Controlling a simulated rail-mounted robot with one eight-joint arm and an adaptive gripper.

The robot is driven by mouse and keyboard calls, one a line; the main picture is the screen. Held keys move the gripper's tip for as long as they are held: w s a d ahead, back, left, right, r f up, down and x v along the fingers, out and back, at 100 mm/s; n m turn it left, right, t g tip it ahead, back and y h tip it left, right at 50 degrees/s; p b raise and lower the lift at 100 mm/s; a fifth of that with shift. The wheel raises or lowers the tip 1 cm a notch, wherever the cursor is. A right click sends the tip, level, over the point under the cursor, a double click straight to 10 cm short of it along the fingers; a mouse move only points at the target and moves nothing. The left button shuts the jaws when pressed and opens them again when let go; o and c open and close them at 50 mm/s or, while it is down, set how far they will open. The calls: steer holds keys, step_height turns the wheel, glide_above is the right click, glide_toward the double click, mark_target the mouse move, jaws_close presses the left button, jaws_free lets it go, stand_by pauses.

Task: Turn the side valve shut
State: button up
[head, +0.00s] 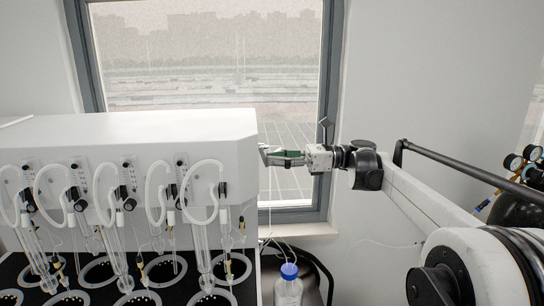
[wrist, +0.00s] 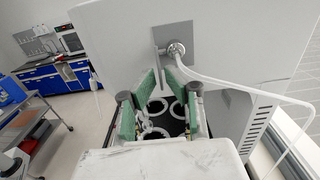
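The side valve (wrist: 176,48) is a round metal fitting on a grey plate on the white distiller's side wall, with a white hose running from it to the right. A thin dark upright piece beside it, perhaps its handle, reaches down near my fingertips in the wrist view. My gripper (wrist: 161,75) has two green-padded fingers, spread apart with a gap between them, just below and in front of the valve. I cannot tell whether a fingertip touches it. In the head view my gripper (head: 267,155) is at the right end of the distiller (head: 190,128), where the valve is hidden.
Several glass tubes and white hoses hang on the distiller's front above dark ring-holed heaters. A blue-capped bottle (head: 289,288) stands below my gripper. A window (head: 215,60) is behind. A grey cart (wrist: 40,125) and blue cabinets (wrist: 62,78) stand at the left in the wrist view.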

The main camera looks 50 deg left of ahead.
steer(key=shift+s+a, duration=0.25)
steer(key=shift+s, duration=0.15)
jaws_close()
steer(key=shift+f, duration=0.15)
steer(key=shift+s+a+f+g+y+b, duration=0.15)
steer(key=shift+g+y+b, duration=0.35)
steer(key=shift+b, duration=0.65)
steer(key=shift+s+f+g+y+b, duration=0.1)
steer(key=shift+g+y+b, duration=0.2)
steer(key=shift+g+b, duration=0.65)
steer(key=shift+r+t, duration=0.1)
steer(key=shift+t, duration=0.15)
